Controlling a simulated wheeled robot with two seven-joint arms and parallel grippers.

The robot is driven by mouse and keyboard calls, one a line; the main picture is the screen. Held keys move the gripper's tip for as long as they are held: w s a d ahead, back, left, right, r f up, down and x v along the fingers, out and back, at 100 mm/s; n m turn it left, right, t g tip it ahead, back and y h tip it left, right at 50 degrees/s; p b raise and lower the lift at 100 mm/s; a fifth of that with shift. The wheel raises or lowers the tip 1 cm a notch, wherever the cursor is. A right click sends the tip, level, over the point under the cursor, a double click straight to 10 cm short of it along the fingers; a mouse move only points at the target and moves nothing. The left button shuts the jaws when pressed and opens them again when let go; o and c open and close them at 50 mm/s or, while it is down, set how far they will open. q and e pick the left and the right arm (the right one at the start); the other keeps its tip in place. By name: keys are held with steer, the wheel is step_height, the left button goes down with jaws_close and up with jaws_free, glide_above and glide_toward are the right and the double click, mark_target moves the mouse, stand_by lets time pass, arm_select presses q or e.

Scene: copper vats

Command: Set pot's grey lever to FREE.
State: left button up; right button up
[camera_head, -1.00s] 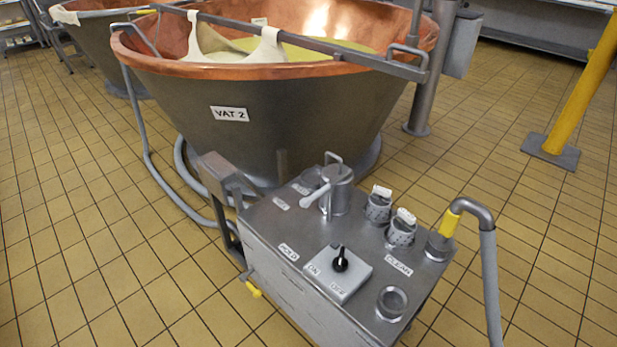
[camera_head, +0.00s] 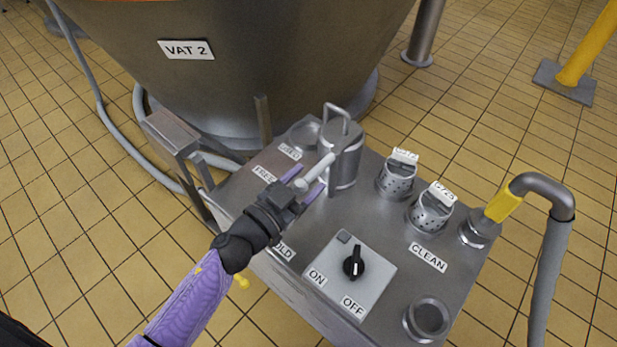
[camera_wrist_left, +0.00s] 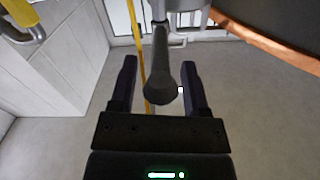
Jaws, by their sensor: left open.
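The grey pot (camera_head: 345,160) stands upright on the metal cart top, with a loop handle above it. Its pale grey lever (camera_head: 317,172) sticks out to the lower left. The FREE label (camera_head: 264,174) lies left of the lever; the HOLD label (camera_head: 285,250) is nearer the front, partly hidden by my gripper. My left gripper (camera_head: 306,180) is open at the lever's end, its purple fingers on either side. In the left wrist view the lever (camera_wrist_left: 161,70) hangs between the two open fingers (camera_wrist_left: 158,75), with gaps visible on both sides. My right gripper is not in view.
On the cart (camera_head: 385,215) are an ON/OFF knob box (camera_head: 348,275), two perforated cups (camera_head: 397,178) by the CLEAN label, and a pipe with a grey hose (camera_head: 548,260). VAT 2 (camera_head: 240,75) stands behind.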

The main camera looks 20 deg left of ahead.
arm_select(q)
steer(key=shift+w+d, duration=0.2)
steer(key=shift+w, duration=0.35)
jaws_close()
stand_by(1.1)
